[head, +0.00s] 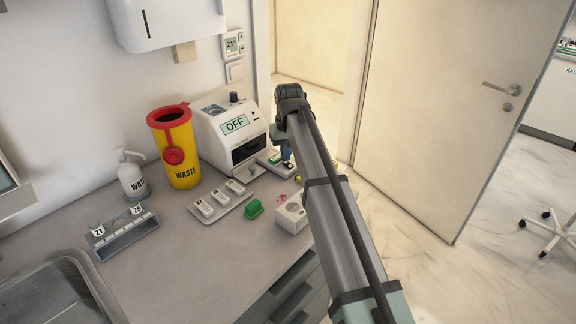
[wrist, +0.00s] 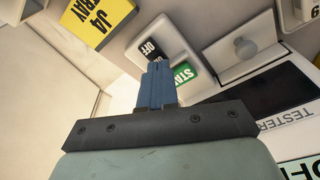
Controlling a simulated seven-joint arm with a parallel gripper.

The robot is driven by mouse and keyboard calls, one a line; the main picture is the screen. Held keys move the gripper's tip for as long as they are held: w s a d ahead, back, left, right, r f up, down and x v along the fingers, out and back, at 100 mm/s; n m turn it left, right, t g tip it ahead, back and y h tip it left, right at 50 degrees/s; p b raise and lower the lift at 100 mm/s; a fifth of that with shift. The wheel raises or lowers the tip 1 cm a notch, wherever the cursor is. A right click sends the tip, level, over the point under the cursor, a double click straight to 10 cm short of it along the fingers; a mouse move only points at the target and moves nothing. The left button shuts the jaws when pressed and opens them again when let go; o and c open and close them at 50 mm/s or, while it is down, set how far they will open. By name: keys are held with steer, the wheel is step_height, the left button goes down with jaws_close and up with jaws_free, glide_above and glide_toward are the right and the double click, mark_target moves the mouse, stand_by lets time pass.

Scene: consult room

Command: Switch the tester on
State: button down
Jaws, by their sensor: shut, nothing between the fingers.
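The tester (head: 222,147) is a white box against the wall in the head view, and its screen (head: 235,125) reads OFF. In the wrist view, part of its TESTER-labelled front (wrist: 287,121) shows at the right. A control block beside it carries a black switch marked OFF (wrist: 148,49) and a green key (wrist: 185,71), its word partly hidden. My gripper (wrist: 157,66) is shut and empty. Its blue fingertips lie over or just in front of the black switch and beside the green key; contact cannot be told. In the head view the arm hides much of the block.
A yellow waste bin (head: 174,150) and a pump bottle (head: 131,178) stand left of the tester. A yellow J4 tray label (wrist: 97,22) shows in the wrist view.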

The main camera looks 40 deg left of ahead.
steer(key=shift+f, duration=0.55)
stand_by(0.4)
steer(key=shift+r, duration=3.55)
